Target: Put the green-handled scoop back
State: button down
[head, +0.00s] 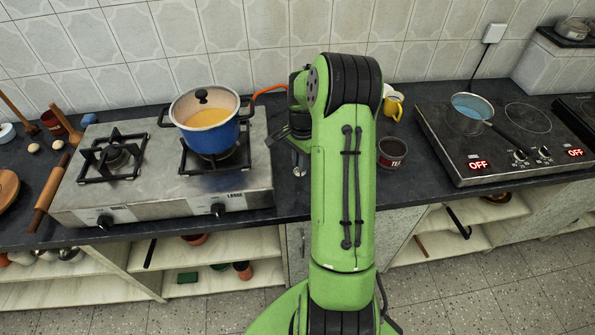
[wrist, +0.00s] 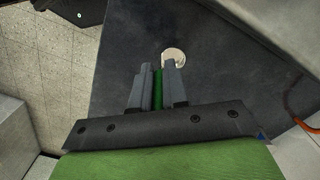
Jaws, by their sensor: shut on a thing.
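My gripper (wrist: 157,88) is shut on the green handle (wrist: 158,90) of the scoop in the wrist view, with the handle between the two grey fingers. A pale round shape (wrist: 174,55) shows just past the fingertips; I cannot tell whether it is the scoop's bowl. In the head view, my green arm hides most of the gripper and the scoop handle. A small shiny metal piece (head: 299,172) shows left of the arm, over the dark counter.
A gas stove (head: 255,185) with a blue pot (head: 212,140) stands to the left. A cooktop (head: 465,175) with a small pan (head: 470,115) is to the right. A yellow and white mug (head: 394,105) stands behind the tin. An orange hose (head: 268,90) runs behind the stove.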

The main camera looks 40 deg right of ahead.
jog(key=shift+f, duration=1.5)
jog(key=shift+f+b, duration=0.2)
jog(key=shift+b, duration=0.15)
jog(key=c, duration=1.1)
grip_release()
jog(key=shift+c, duration=0.2)
jog(key=shift+r, duration=0.1)
